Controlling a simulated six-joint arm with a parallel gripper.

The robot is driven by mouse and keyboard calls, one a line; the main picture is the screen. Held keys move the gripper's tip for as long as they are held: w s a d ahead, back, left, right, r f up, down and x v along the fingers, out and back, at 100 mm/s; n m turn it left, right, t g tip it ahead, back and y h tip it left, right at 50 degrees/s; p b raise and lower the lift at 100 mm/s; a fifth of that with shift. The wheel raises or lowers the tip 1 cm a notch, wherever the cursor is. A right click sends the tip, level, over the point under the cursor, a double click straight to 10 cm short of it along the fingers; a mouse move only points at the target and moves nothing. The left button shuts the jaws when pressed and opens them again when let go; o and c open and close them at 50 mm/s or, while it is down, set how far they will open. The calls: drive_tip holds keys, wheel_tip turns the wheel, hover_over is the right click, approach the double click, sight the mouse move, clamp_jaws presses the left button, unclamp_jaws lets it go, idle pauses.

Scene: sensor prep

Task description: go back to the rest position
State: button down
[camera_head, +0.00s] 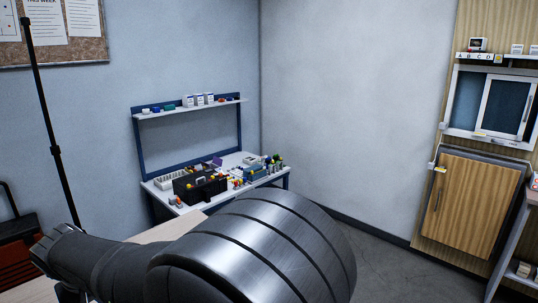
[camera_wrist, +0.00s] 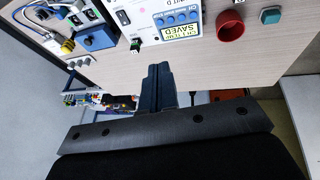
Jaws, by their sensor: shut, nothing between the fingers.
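My gripper (camera_wrist: 158,72) shows in the wrist view with its dark fingers together and nothing between them. It points at a light wooden work surface (camera_wrist: 205,62). A white device (camera_wrist: 148,10) with a yellow-green screen reading "SAVED" (camera_wrist: 182,32) appears upside down just beyond the fingertips. I cannot tell the gap between the fingers and the device. In the head view, my dark arm fills the bottom foreground, and the gripper is hidden there.
A red round cup (camera_wrist: 230,26), a green button (camera_wrist: 270,16) and a blue box (camera_wrist: 98,38) with cables lie near the device. In the head view, a workbench (camera_head: 232,160) with a black toolbox (camera_head: 200,188) stands at the back, and a wooden cabinet (camera_head: 468,203) at right.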

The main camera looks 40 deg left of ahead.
drive_tip(key=x, duration=0.8)
drive_tip(key=w+v, duration=0.1)
drive_tip(key=v, duration=0.9)
drive_tip(key=w+f+m+h, duration=0.2)
drive_tip(key=w+m, duration=0.7)
drive_tip(key=w, duration=0.1)
drive_tip(key=shift+w+a+g, duration=0.25)
drive_tip(key=shift+w+g, duration=0.05)
drive_tip(key=shift+g, duration=0.1)
